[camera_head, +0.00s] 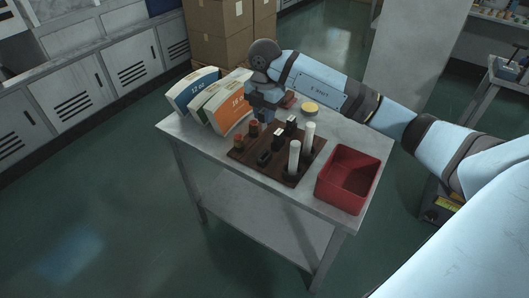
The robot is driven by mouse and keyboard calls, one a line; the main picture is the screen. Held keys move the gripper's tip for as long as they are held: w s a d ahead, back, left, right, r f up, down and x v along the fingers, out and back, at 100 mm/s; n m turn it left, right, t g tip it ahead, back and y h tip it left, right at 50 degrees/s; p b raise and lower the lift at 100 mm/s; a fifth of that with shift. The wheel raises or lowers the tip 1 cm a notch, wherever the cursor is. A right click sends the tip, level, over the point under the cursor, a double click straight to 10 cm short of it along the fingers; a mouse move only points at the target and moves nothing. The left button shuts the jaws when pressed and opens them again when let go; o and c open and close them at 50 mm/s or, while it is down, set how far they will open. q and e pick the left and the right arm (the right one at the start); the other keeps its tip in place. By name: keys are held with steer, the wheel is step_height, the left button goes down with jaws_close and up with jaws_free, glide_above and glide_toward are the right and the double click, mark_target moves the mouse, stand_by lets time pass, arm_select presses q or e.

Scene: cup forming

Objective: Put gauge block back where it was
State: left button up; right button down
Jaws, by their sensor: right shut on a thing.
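My right gripper (266,115) is at the back edge of the dark brown holder board (284,176), pointing down close above the table. It is shut on a small piece, likely the gauge block, which the fingers mostly hide. The board carries two brown-orange pieces (239,141) at its left, dark pieces with light tops (280,135) in the middle and two tall white cylinders (294,157) at its right. A dark slot or low dark piece (264,158) shows near the front; I cannot tell which. My left gripper is not in view.
A red open bin (348,178) stands at the table's right front. Thick binders or boxes (196,92) lean at the left back. A yellow-topped round thing (310,108) lies behind the board. The grey table (196,133) has little free room; cardboard boxes (218,30) stand behind.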

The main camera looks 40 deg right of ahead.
step_height(320, 180, down, 14)
steer(key=shift+r+b, duration=0.1)
steer(key=shift+b, duration=0.45)
steer(key=c, duration=1)
jaws_free()
